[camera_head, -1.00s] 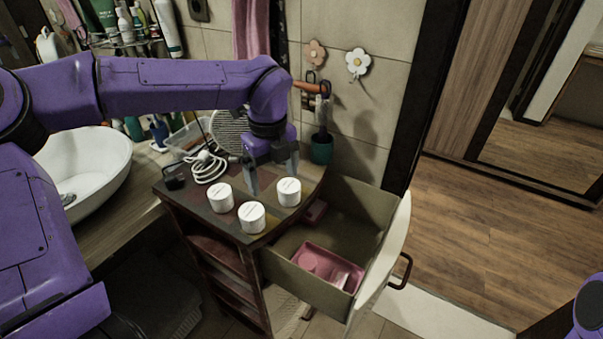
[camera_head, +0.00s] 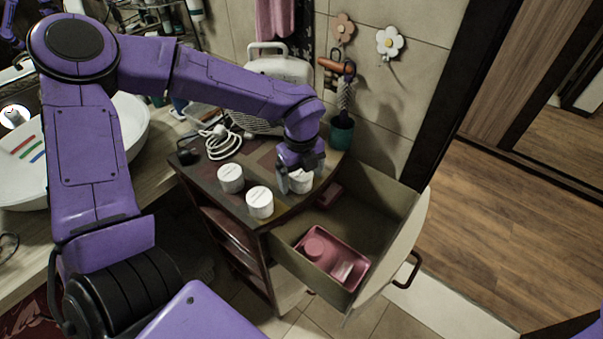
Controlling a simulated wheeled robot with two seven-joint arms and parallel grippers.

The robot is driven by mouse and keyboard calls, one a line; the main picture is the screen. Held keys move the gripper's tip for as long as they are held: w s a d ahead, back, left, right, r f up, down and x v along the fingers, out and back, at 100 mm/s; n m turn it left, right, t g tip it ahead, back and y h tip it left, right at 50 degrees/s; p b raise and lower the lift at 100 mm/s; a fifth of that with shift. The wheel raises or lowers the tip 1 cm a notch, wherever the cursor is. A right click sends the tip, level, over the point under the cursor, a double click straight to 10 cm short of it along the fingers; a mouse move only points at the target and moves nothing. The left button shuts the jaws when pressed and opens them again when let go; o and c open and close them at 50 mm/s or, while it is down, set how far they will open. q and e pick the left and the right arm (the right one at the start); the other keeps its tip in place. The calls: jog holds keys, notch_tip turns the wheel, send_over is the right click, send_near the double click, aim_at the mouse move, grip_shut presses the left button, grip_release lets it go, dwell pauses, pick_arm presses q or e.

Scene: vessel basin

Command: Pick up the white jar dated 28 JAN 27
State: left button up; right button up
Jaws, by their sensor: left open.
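Three white jars stand upright on the dark cabinet top (camera_head: 240,203). One jar (camera_head: 230,178) is at the left, one (camera_head: 260,202) is at the front, and one (camera_head: 301,181) is at the right. The lid markings are too small to read, so I cannot tell which jar is dated 28 JAN 27. My left gripper (camera_head: 301,184) is open, with its fingers low around the right jar and partly hiding it. I cannot tell whether the fingers touch it. My right gripper is not in view.
An open drawer (camera_head: 385,215) at the right holds a pink tray (camera_head: 318,262). A teal cup (camera_head: 341,133) with a brush stands behind the gripper. A white cable (camera_head: 222,146) lies at the back left, near the basin (camera_head: 135,125).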

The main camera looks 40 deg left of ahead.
pick_arm(q)
jog(key=shift+s+f, duration=0.1)
jog(key=shift+f, duration=0.1)
jog(key=c, duration=1.2)
jog(key=shift+o, duration=0.2)
jog(key=shift+r, duration=0.15)
